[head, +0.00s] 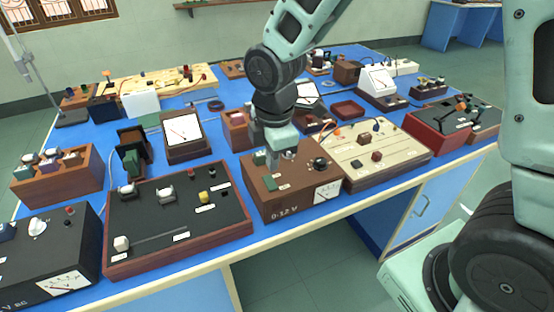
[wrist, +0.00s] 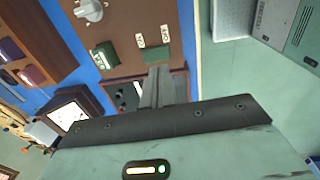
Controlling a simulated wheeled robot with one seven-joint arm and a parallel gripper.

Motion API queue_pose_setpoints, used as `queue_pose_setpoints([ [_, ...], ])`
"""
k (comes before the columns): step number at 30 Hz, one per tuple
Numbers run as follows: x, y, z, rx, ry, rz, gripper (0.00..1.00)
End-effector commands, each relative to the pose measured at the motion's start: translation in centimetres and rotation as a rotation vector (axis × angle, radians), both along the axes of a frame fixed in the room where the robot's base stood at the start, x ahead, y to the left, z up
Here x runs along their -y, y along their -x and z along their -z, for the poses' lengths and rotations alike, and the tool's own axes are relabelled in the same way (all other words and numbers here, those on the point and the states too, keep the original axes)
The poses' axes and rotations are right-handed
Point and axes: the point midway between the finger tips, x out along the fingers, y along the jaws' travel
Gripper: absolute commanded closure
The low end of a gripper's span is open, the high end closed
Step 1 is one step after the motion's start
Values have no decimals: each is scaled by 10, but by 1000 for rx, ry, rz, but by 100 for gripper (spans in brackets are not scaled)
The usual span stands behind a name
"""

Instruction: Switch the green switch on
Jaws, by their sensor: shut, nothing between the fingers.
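A brown power box (head: 255,200) marked 0-12 V stands at the front of the blue bench. Its top carries two green switch pieces, a rear one (head: 259,157) and a front one (head: 270,183). Which way each switch is set is unclear.
A dark panel (head: 150,210) with terminals lies left of the box. A cream panel (head: 400,152) with knobs and wires stands close on the right. A meter stand (head: 186,148) is behind left. The floor in front of the bench is clear.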

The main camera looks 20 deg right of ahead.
Motion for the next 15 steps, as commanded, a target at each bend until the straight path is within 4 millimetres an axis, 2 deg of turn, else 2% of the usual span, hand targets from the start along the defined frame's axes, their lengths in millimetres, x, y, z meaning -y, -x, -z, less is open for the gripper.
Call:
queue_pose_setpoints([
  [1, 0, 0, -14, 12, -3, 2, 100],
  [6, 0, 6, -50, 10, -2, 1, 100],
  [10, 0, 9, -71, 8, -2, 1, 100],
  [15, 0, 12, -85, 6, -1, 1, 100],
])
